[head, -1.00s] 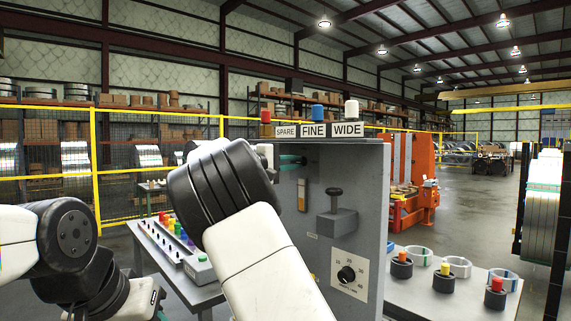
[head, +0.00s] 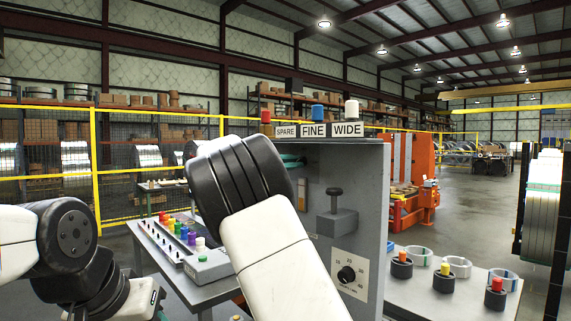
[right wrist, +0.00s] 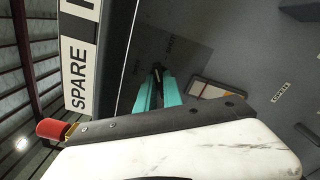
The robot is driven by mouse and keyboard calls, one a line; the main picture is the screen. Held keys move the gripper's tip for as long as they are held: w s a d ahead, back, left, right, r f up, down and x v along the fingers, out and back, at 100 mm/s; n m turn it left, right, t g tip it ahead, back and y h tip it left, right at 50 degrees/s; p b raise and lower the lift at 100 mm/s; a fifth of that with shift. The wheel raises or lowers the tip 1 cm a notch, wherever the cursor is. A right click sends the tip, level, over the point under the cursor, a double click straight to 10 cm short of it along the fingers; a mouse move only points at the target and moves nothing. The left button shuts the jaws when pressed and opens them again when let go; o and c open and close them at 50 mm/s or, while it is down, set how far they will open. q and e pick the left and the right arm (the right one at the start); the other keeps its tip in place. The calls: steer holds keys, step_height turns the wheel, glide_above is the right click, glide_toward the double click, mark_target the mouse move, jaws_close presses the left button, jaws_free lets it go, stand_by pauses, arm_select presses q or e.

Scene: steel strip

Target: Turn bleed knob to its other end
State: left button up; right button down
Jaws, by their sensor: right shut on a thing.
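My right gripper (right wrist: 158,92) shows teal fingers in the right wrist view, shut on a small dark knob (right wrist: 157,73) on the grey cabinet face. In the head view the right gripper (head: 293,160) is a small teal patch at the cabinet's upper left, mostly behind my right forearm. The knob is hidden there. My left arm is at the lower left, and its gripper is not in view.
The cabinet (head: 371,180) carries a black T-handle (head: 334,192) and a numbered dial (head: 347,275). SPARE, FINE and WIDE signs stand on top with coloured caps. A button console (head: 205,268) stands left; a table with capped pots (head: 443,280) stands right.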

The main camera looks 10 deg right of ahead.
steer(key=n, duration=1.1)
steer(key=shift+n, duration=0.5)
steer(key=c, duration=1.5)
jaws_free()
steer(key=shift+a, duration=0.1)
steer(key=v, duration=0.7)
steer(key=shift+s+a, duration=0.2)
steer(key=shift+a, duration=0.1)
